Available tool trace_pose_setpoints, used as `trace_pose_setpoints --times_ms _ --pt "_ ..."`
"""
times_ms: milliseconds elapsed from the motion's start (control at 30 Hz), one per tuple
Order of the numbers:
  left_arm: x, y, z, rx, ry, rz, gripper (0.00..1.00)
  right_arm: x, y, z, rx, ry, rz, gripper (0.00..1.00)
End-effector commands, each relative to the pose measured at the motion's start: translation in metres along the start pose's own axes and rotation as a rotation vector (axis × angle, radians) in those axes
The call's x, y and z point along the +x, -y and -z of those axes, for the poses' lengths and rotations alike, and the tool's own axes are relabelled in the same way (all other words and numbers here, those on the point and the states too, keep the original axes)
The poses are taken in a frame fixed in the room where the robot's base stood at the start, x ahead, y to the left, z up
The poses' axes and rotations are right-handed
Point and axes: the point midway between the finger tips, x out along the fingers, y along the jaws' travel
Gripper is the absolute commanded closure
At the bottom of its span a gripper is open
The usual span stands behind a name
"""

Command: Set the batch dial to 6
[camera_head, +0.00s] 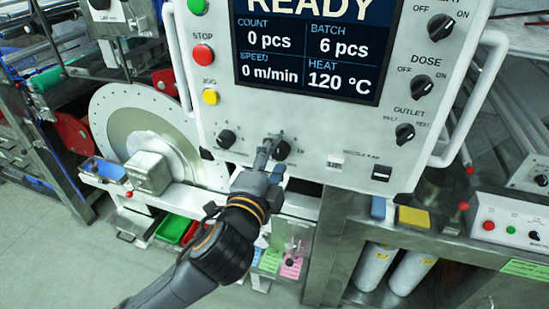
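The white control panel (315,125) fills the upper middle of the head view. Its screen (310,45) reads READY, with BATCH 6 pcs, COUNT 0 pcs, SPEED 0 m/min and HEAT 120 °C. A black dial (281,150) sits on the lower panel, partly hidden by my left gripper (269,147). The fingertips are at this dial's left side. I cannot tell whether they touch it or how far apart they are. The dial's label is mostly covered. A second black dial (227,139) is to the left, clear of the fingers. My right gripper is out of view.
A red STOP button (203,55) and a yellow JOG button (210,97) are on the panel's left. DOSE (419,86) and OUTLET (404,133) knobs are on its right. Handle bars (474,98) flank the panel. A large pale disc (140,125) stands at left.

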Motion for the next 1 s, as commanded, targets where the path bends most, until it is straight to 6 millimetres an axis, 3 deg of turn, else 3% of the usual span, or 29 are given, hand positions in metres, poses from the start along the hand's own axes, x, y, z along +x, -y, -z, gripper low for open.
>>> trace_pose_setpoints --times_ms 167,600,1000 --pt "-0.006 -0.001 0.001 -0.001 -0.002 -0.002 0.44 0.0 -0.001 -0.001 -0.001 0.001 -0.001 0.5" --pt "-0.068 -0.001 -0.001 0.0 0.0 -0.003 0.44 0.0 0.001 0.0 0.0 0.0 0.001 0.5" --pt "-0.073 -0.001 0.0 0.0 0.0 -0.001 0.44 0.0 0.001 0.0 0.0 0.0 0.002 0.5"
